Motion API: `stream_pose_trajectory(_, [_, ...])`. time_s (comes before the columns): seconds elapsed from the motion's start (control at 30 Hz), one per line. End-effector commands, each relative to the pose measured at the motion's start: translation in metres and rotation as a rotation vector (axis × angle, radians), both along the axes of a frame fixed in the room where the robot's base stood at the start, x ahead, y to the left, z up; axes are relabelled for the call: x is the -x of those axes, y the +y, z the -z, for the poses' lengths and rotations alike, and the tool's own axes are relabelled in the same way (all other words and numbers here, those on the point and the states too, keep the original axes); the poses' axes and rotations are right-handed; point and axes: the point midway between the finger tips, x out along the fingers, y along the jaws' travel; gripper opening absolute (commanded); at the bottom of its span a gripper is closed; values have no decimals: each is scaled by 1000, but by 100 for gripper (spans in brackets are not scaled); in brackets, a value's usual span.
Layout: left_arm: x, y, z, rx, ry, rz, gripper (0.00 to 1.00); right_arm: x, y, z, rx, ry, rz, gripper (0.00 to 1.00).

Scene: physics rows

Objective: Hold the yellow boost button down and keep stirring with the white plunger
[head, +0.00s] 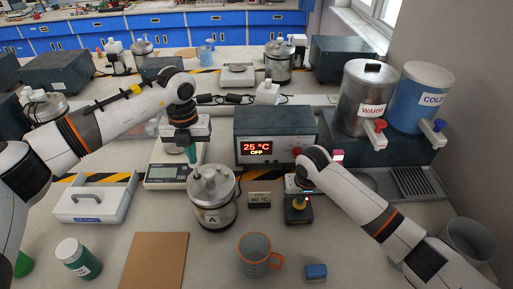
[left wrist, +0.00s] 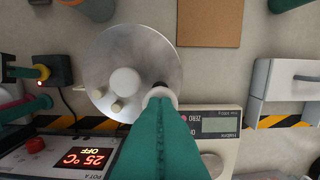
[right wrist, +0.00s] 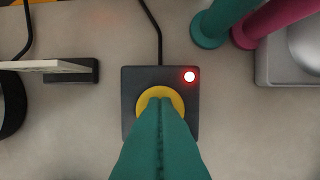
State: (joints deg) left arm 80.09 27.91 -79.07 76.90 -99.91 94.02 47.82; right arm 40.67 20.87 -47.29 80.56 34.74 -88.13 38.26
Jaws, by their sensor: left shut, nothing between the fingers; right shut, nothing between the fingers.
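The yellow boost button (right wrist: 160,97) sits on a dark square box, and its small red light (right wrist: 189,76) is lit. My right gripper (right wrist: 158,103) is shut and empty, its green tips over the button and apparently touching it; how far it is pressed I cannot tell. The box also shows in the head view (head: 298,217). The steel pot marked A (head: 213,212) stands left of it. A white knob, apparently the plunger (left wrist: 161,93), is at the lid's edge. My left gripper (left wrist: 160,103) is shut and empty, its tips at this knob, partly hiding it; contact is unclear.
The heater unit (head: 277,136) behind reads 25 °C and OFF. A scale (head: 174,175) and a white carrier (head: 93,202) stand left. WARM (head: 352,98) and COLD (head: 422,98) tanks stand back right.

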Motion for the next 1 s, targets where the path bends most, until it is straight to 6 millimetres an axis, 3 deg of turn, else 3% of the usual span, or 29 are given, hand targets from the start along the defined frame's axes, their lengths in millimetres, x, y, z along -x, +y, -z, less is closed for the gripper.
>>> stream_pose_trajectory(0.37, [0,0,1,-1,0,-1,0,1,0,1,1,2,0,0])
stream_pose_trajectory(1.0, [0,0,33,-1,2,-1,0,1,0,1,1,2,0,0])
